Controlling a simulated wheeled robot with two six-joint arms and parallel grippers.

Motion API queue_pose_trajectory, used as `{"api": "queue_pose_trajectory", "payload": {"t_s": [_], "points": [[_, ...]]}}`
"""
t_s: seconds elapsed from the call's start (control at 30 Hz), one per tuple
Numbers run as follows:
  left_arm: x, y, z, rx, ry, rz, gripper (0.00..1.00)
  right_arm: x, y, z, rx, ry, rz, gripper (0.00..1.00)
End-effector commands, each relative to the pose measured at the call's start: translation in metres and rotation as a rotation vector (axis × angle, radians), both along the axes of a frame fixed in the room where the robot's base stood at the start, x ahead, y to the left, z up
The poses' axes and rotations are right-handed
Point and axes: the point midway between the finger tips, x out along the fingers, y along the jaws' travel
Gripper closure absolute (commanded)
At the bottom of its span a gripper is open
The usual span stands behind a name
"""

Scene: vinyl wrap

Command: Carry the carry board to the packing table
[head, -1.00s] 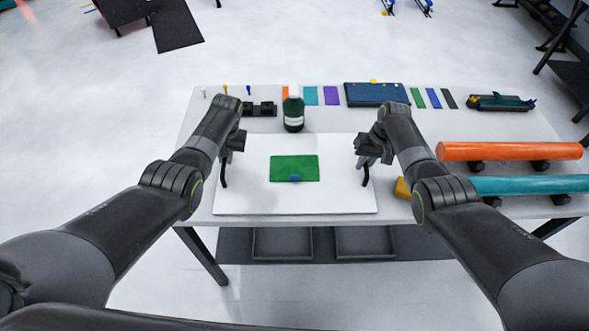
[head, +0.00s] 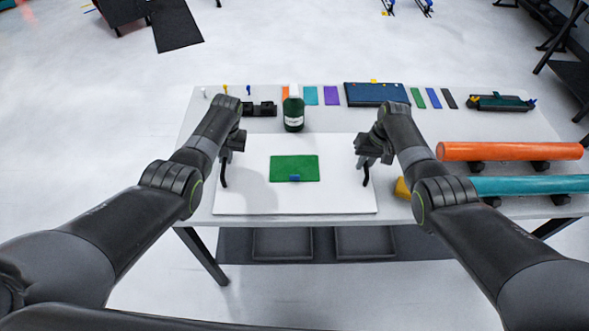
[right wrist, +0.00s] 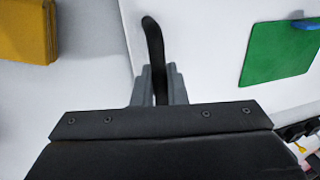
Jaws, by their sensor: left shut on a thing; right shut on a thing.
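The carry board (head: 260,203) is a flat white panel at the front of the white table, with a green sheet (head: 294,165) and a small blue piece (head: 294,178) on it. Dark curved handles stand near its left and right sides. My left gripper (head: 224,160) is shut on the left handle (head: 223,176). My right gripper (head: 367,160) is shut on the right handle (head: 366,177), which also shows between the fingers in the right wrist view (right wrist: 154,55). I cannot tell whether the board is lifted off the table.
Behind the board stand a dark green bottle (head: 293,112), colour strips and a blue case (head: 376,94). An orange roll (head: 510,151) and a teal roll (head: 530,185) lie at the right. A yellow block (right wrist: 27,30) is near the board's right edge. Open floor lies left.

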Motion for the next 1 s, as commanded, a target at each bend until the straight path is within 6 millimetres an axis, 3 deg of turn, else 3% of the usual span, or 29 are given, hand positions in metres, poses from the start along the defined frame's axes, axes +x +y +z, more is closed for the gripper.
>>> {"api": "queue_pose_trajectory", "payload": {"t_s": [0.7, 1.0], "points": [[0.001, 0.0, 0.047, 0.001, -0.001, 0.0, 1.0, 0.001, 0.0, 0.048, 0.0, -0.002, 0.0, 1.0], [0.001, 0.0, 0.051, 0.001, -0.001, 0.0, 1.0, 0.001, 0.0, 0.051, 0.0, -0.002, 0.0, 1.0]]}}
